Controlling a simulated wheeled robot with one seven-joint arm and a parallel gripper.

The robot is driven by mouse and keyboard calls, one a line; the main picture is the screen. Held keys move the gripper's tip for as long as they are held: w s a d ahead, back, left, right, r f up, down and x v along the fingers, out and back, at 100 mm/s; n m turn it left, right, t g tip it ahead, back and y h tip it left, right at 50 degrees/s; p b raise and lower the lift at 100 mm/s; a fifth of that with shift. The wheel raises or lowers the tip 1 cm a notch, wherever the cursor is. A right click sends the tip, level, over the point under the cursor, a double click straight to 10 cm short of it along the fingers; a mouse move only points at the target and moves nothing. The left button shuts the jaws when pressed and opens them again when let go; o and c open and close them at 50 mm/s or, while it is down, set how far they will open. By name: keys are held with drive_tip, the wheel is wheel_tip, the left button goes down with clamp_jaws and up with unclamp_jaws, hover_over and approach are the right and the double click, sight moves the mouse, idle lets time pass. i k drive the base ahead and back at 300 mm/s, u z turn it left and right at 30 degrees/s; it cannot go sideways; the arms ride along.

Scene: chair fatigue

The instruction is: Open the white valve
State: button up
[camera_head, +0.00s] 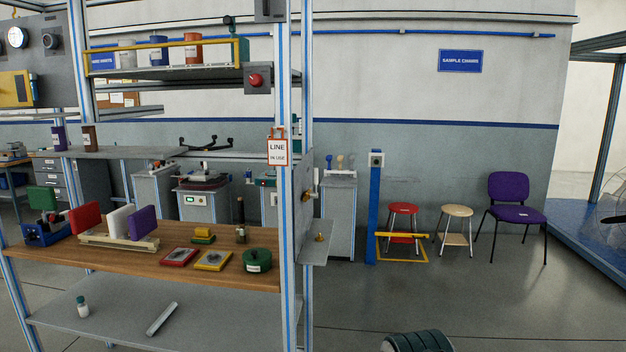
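I cannot pick out a white valve for certain. A small brass-coloured fitting (309,194) is on the grey side panel (303,215) at the right end of the workbench, seen nearly edge-on. Another small brass-coloured piece (320,237) is on the side shelf (316,252) below it. A white sign reading "LINE IN USE" (277,151) hangs on the frame post just left of the panel. My gripper is not in view.
The wooden workbench (130,262) holds coloured plates in a rack (120,243), small trays and a green round container (257,260). A blue post (374,205), two stools and a purple chair (511,200) stand at right. A dark ribbed object (417,342) is cut off at the bottom. Floor right of the bench looks clear.

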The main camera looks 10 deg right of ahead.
sight(316, 182)
drive_tip(key=k, duration=1.35)
drive_tip(key=u, duration=0.3)
drive_tip(key=i, duration=0.45)
drive_tip(key=u, duration=0.6)
drive_tip(key=i, duration=1.45)
drive_tip(key=z, duration=1.1)
drive_tip(key=i, duration=0.35)
drive_tip(key=z, duration=0.3)
